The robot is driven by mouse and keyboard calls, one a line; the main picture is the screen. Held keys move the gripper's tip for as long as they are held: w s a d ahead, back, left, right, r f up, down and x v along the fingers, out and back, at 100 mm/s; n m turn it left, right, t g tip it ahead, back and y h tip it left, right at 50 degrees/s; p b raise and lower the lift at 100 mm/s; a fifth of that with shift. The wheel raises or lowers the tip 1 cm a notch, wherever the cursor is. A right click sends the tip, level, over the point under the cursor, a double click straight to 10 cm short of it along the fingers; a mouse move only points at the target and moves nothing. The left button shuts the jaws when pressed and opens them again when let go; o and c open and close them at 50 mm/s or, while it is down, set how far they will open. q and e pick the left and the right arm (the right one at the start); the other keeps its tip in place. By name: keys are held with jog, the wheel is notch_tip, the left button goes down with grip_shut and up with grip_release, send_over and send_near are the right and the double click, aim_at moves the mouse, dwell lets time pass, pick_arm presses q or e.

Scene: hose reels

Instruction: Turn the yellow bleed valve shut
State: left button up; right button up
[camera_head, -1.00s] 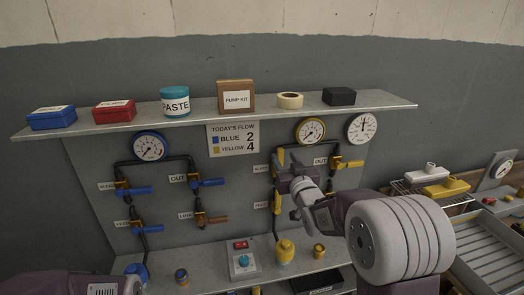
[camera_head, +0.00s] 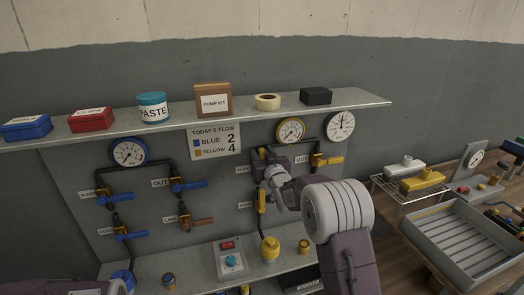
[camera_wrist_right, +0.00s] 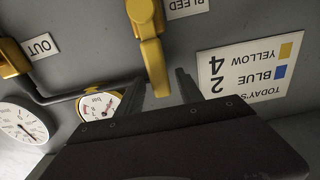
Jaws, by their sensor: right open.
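The yellow bleed valve (camera_wrist_right: 146,20) is on the panel beside the BLEED label, which appears upside down in the right wrist view. Its yellow handle (camera_wrist_right: 154,62) runs from the valve body down the picture toward my right gripper (camera_wrist_right: 162,84). The two dark fingers are open, one on each side of the handle's end; I cannot tell whether either touches it. In the head view my right gripper (camera_head: 268,168) is at the upper left of the yellow pipework and hides most of this valve. My left gripper is not in view; only part of that arm shows at lower left.
The yellow OUT valve (camera_head: 328,161) is to the right, and a yellow feed handle (camera_head: 262,201) hangs below. A yellow-rimmed gauge (camera_head: 290,130) sits above, under the shelf (camera_head: 350,104) of boxes. Blue valves (camera_head: 190,186) are to the left.

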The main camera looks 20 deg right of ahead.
jog(key=shift+w+a+f, duration=0.1)
jog(key=shift+w+a, duration=0.05)
jog(key=shift+a, duration=0.05)
jog(key=shift+d, duration=0.15)
grip_shut()
dwell(1.1)
